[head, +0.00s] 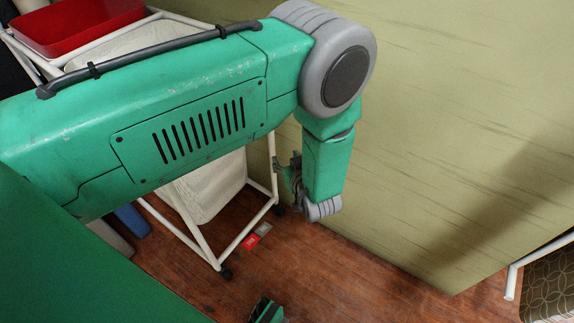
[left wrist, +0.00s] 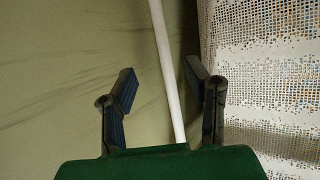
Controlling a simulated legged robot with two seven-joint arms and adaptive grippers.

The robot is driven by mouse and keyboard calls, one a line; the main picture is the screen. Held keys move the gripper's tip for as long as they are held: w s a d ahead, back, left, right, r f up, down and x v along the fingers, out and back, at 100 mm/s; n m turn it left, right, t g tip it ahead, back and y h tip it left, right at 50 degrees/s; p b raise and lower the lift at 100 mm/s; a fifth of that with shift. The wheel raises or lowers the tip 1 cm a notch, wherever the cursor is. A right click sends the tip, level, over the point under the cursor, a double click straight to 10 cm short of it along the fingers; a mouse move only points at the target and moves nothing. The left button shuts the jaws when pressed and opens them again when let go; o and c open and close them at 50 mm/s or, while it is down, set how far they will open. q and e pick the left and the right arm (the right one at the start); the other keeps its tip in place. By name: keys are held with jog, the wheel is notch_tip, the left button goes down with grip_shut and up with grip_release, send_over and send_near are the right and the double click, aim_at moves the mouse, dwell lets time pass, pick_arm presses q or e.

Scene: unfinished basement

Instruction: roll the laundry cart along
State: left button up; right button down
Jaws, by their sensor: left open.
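The laundry cart has a white tube frame (head: 205,243) on dark casters, with a pale cloth bag (head: 212,190) hanging in it. Much of it is hidden behind my left arm. My left gripper (head: 288,172) is by the cart's near right upright. In the left wrist view my left gripper (left wrist: 161,80) is open, with a white upright tube (left wrist: 166,70) showing between its two fingers. Neither finger appears to touch the tube. The bag's perforated side (left wrist: 270,70) is just right of the fingers.
A red bin (head: 75,22) is at the top left, above the cart's frame. A pale green wall (head: 450,130) stands close on the right. Small red and grey items (head: 255,238) lie on the wooden floor (head: 330,275) by a caster. A patterned item (head: 550,290) stands at the lower right.

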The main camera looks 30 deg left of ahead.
aim_at(273, 142)
pick_arm(q)
jog(key=shift+a, duration=0.15)
jog(key=shift+a, duration=0.1)
jog(key=b+x, duration=0.5)
jog(key=x, duration=0.7)
jog(key=shift+f, duration=0.25)
jog(key=shift+w+a+f, duration=0.15)
jog(key=shift+w+a, duration=0.35)
grip_shut()
